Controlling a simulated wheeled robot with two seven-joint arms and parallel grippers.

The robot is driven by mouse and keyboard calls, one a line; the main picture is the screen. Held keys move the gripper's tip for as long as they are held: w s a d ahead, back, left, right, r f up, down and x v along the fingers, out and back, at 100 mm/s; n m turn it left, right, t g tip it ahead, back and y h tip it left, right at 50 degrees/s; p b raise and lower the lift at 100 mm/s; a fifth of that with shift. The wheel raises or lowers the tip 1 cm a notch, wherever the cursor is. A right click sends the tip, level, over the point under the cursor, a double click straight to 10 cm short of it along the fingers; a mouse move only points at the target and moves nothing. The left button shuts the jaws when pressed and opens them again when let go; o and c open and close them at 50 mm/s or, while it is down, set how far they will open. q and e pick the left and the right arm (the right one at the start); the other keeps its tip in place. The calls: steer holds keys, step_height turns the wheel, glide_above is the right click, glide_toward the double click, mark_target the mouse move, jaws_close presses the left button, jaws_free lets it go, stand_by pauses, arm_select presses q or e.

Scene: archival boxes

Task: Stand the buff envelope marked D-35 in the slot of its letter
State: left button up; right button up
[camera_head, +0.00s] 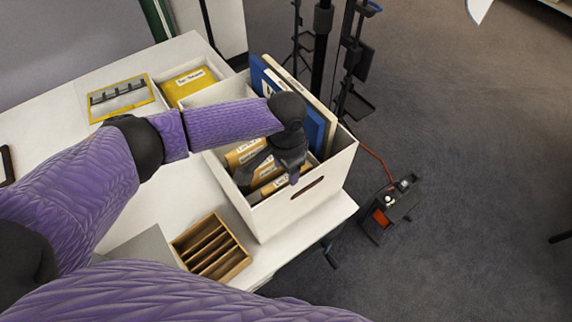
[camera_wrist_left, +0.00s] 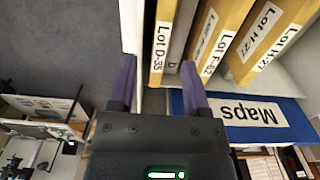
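The buff envelope marked D-35 (camera_wrist_left: 160,42) stands upright in the white archival box (camera_head: 268,222), beside the box wall. A grey divider (camera_wrist_left: 179,42) with a partly hidden letter D stands directly beside it. My left gripper (camera_head: 272,172) is down at the box's opening. In the left wrist view my left gripper (camera_wrist_left: 158,78) has its fingers apart. The lower end of the envelope shows between them, with no visible grip. One finger overlaps the box wall in that view; I cannot tell whether it touches. My right gripper is out of view.
Other buff envelopes, marked F-82 (camera_wrist_left: 215,52) and H (camera_wrist_left: 255,38), stand in the box. A blue Maps folder (camera_wrist_left: 240,112) is at its far side.

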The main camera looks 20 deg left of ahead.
arm_select(q)
steer(key=shift+r, duration=0.1)
step_height(320, 180, up, 22)
steer(key=p, duration=1.7)
steer(key=shift+p, duration=0.3)
steer(key=shift+f, duration=0.2)
